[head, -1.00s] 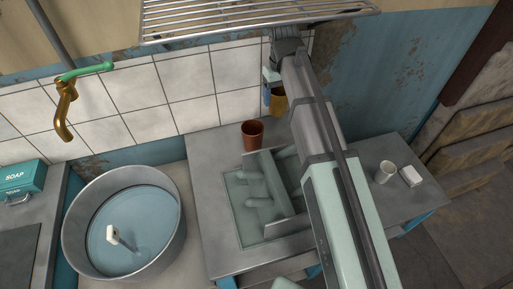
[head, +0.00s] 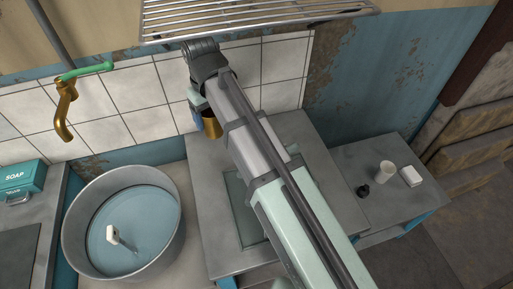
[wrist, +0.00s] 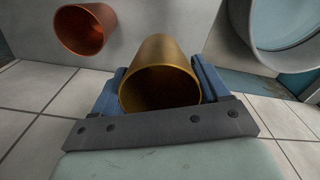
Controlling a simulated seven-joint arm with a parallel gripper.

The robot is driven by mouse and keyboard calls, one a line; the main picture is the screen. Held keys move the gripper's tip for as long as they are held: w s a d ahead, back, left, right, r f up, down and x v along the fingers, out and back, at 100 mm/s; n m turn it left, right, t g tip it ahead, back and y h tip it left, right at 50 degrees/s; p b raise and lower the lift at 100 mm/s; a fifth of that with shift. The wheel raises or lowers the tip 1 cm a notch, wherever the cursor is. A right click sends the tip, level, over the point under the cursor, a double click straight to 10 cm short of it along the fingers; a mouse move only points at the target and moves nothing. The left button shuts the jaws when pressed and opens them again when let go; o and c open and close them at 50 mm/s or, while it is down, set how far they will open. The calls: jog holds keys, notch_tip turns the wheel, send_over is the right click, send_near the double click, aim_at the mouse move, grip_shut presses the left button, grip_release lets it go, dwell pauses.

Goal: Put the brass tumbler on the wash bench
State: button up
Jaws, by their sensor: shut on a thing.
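The brass tumbler (head: 212,130) is held at the end of my arm, above the back left part of the middle grey counter, near the tiled wall. My gripper (wrist: 160,85) is shut on it, with one blue finger on either side. In the wrist view the brass tumbler (wrist: 160,62) shows its open dark mouth. The basin rim also shows at the wrist view's upper right (wrist: 262,50).
A copper cup (wrist: 85,30) stands beside the brass tumbler in the wrist view; my arm hides it in the head view. A wire rack (head: 255,18) hangs above. A brass tap (head: 64,110) and teal soap box (head: 22,178) are left.

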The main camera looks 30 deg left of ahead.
jog(key=shift+s+a+f, duration=0.1)
jog(key=shift+s+a, duration=0.1)
jog(key=shift+s, duration=0.45)
jog(key=shift+s+f, duration=0.1)
jog(key=shift+f, duration=4.85)
jog(key=shift+f, duration=0.1)
jog(key=o, duration=1.1)
notch_tip(320, 180, up, 12)
jog(key=shift+r, duration=0.15)
